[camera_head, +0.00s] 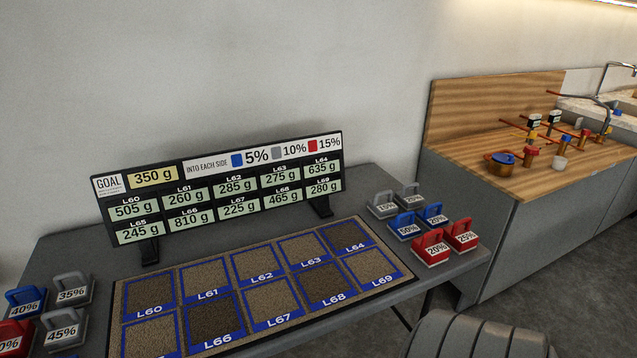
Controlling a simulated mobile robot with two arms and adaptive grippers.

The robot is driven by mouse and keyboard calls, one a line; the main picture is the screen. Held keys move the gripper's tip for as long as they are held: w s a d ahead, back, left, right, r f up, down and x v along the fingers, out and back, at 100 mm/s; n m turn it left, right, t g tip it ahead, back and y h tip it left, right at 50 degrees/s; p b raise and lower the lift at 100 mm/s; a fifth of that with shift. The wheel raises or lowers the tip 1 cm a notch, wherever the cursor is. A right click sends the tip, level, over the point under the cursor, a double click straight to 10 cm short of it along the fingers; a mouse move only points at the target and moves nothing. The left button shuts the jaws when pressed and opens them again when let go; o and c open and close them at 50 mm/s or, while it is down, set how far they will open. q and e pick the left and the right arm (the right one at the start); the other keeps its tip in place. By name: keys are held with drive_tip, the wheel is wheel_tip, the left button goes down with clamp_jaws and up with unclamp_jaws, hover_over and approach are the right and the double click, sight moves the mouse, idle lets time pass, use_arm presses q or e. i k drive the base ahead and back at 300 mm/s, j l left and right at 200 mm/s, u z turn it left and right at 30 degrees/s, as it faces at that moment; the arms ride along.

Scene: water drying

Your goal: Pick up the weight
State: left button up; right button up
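Several handled weights with percent labels stand on the grey table. At its right end are two grey weights (382,207) (408,197), two blue weights (404,226) (432,216) and two red weights (431,248) (461,236). At the left end are a blue 40% weight (25,301), a grey 35% weight (71,290), a grey 45% weight (64,329) and a red weight (14,339) cut by the picture edge. The task does not say which weight is meant. Neither gripper shows.
A mat (408,283) with blue-framed squares L60 to L69 covers the table's middle. A sign board (220,186) reading "GOAL 350 g" stands behind it. A wooden counter (585,165) with small items is at right. A dark ribbed object (478,338) is at bottom right.

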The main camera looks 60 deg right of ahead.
sight(403, 228)
drive_tip(key=z, duration=2.3)
